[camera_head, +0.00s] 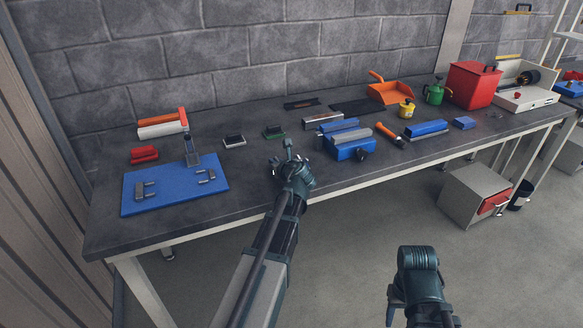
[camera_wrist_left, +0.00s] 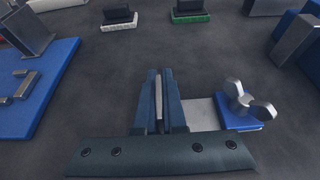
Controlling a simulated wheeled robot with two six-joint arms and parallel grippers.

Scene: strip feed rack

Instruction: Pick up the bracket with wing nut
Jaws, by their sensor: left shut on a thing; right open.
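The bracket with wing nut shows in the left wrist view: a pale grey plate (camera_wrist_left: 201,113), a blue block (camera_wrist_left: 238,122) and a silver wing nut (camera_wrist_left: 247,101) at its right end. My left gripper (camera_wrist_left: 160,92) is shut on a thin upright grey part of it, between the fingers. The bracket extends to the right of the fingers, low over or on the dark bench top; I cannot tell which. In the head view my left gripper (camera_head: 290,157) is over the bench's front half and mostly hides the bracket. My right gripper (camera_head: 399,300) is open and empty, in front of the bench.
A blue board (camera_head: 165,198) with grey metal parts lies left. Black-topped blocks, one white-based (camera_head: 234,141) and one green-based (camera_head: 274,132), stand behind the gripper. A blue vise (camera_head: 346,148) is close on the right. The bench top (camera_head: 240,185) beside the board is clear.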

